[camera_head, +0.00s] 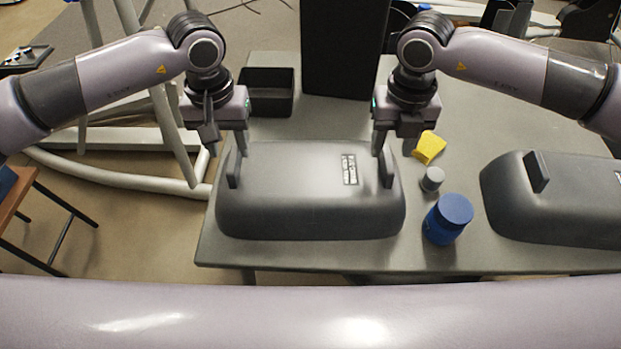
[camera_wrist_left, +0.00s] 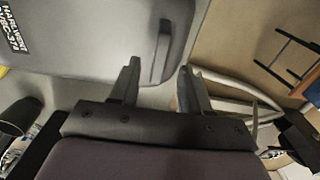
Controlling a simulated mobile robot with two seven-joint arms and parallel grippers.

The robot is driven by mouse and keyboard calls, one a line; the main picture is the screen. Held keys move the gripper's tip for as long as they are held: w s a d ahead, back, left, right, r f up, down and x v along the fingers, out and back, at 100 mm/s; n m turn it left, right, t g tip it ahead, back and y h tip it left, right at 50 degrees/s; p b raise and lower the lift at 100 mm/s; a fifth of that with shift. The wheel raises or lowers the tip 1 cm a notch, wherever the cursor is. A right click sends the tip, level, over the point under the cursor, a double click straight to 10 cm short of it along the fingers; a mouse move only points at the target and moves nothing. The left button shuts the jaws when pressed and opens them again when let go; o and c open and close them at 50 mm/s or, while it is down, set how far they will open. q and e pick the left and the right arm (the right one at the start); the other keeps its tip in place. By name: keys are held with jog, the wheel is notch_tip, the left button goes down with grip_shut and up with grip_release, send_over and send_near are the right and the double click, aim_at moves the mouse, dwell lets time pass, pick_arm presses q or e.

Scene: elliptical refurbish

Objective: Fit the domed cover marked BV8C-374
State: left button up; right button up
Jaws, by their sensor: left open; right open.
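A grey domed cover (camera_head: 300,205) lies on the table before me, with an upright handle at its left end (camera_head: 234,168) and one at its right (camera_head: 385,168). Its label (camera_head: 349,169) shows partly in the left wrist view (camera_wrist_left: 14,28), reading about "BV8C-3…". My left gripper (camera_head: 241,143) is open just above the left handle; in the left wrist view this handle (camera_wrist_left: 161,52) stands ahead of and between the open fingers (camera_wrist_left: 157,80). My right gripper (camera_head: 379,142) is open at the top of the right handle; whether it touches cannot be told.
A second, darker domed cover (camera_head: 570,205) sits at the right of the table. A blue jar (camera_head: 447,220), a small grey cylinder (camera_head: 432,180) and a yellow piece (camera_head: 429,147) stand between the covers. A black bin (camera_head: 266,92) and a tall black box (camera_head: 343,45) are behind.

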aim_at(233, 157)
pick_arm(q)
jog(key=shift+f, duration=2.25)
pick_arm(e)
jog(key=shift+f, duration=2.25)
pick_arm(q)
grip_shut()
pick_arm(e)
grip_shut()
pick_arm(q)
jog(key=shift+r, duration=0.1)
